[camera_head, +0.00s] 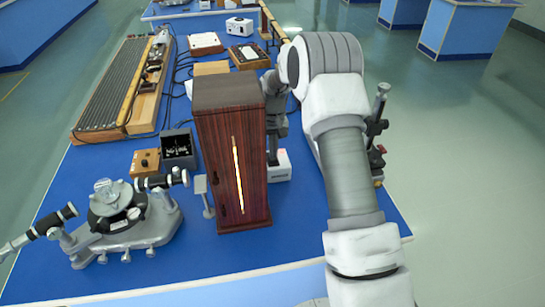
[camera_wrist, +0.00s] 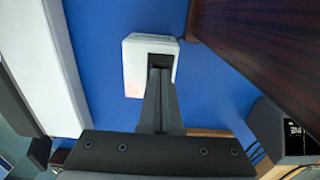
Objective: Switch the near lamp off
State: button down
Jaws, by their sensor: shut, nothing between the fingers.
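The near lamp is a tall dark-red wooden housing (camera_head: 218,150) at the middle of the blue bench; its front slit (camera_head: 238,175) glows bright. Its wooden side (camera_wrist: 265,45) fills the upper right of the wrist view. A small white box (camera_head: 281,167) stands just behind and right of the housing. The white box (camera_wrist: 133,65) lies under my fingertips in the wrist view, with a dark recess in its top and a faint reddish patch. My gripper (camera_wrist: 161,68) is shut and empty, its tips over or at the recess; contact cannot be told. The fingers hide any switch.
A grey spectrometer (camera_head: 115,220) stands left of the housing. A small wooden block (camera_head: 146,161) and an open dark box (camera_head: 178,148) are behind it. A dark stand (camera_head: 377,130) is right of my arm. Bare blue bench (camera_head: 200,262) shows in front.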

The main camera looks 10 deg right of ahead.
jog(key=shift+f+b, duration=0.35)
jog(key=shift+f, duration=0.2)
jog(key=shift+r, duration=0.1)
jog(key=shift+r+p, duration=2.05)
jog(key=shift+r, duration=1.45)
jog(key=shift+s, duration=0.1)
